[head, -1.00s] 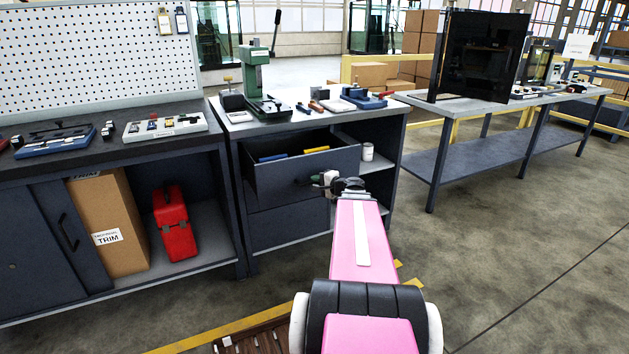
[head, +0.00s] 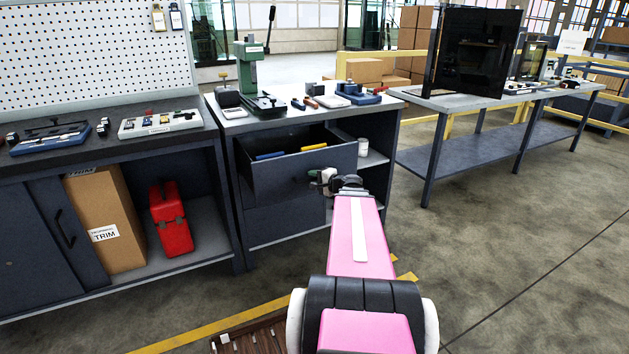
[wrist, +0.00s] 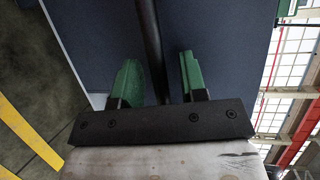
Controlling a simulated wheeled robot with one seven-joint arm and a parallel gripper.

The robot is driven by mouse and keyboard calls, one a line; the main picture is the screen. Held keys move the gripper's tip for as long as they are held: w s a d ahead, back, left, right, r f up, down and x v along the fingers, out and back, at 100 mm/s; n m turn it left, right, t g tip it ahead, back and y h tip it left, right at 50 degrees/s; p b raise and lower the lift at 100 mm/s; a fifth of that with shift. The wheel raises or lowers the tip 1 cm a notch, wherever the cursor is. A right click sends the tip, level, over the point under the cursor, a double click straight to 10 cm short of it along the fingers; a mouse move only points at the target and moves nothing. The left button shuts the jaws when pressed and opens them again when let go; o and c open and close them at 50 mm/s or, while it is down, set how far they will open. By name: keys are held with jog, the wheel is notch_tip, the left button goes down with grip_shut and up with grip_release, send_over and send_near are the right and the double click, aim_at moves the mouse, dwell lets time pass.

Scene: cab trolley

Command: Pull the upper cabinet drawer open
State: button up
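The upper drawer (head: 285,179) of the dark grey cabinet stands pulled out, its inside showing with a blue and a yellow item in it. Its dark bar handle (wrist: 149,35) runs between the two green fingers of my gripper (wrist: 160,82) in the wrist view. The fingers are apart, with a clear gap on the right side of the bar; the left finger is close to it, and contact is unclear. In the head view my gripper (head: 323,177) is at the drawer's front, right of the middle, partly hidden by my wrist.
A lower drawer (head: 284,218) is shut below. A green press (head: 252,75) and small tools stand on the cabinet top. A white can (head: 364,147) sits on the open shelf to the right. The floor at right is clear.

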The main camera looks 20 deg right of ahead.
jog(key=v, duration=1)
jog(key=shift+s+r, duration=0.2)
jog(key=shift+s, duration=0.15)
jog(key=s+a+f+n+g+h, duration=0.1)
jog(key=a+f+n+g, duration=0.3)
jog(key=a, duration=0.5)
jog(key=s+a+f+n+g+h, duration=0.2)
jog(key=a+f+n+g, duration=0.3)
jog(key=a+f, duration=0.3)
jog(key=s+a+f+n+g+h, duration=0.2)
jog(key=a+f+n+g+h, duration=0.1)
jog(key=a, duration=0.8)
jog(key=shift+a+f+n+g+h, duration=0.35)
jog(key=shift+f+n+g, duration=0.55)
jog(key=shift+f+g, duration=0.55)
jog(key=shift+s+f, duration=0.1)
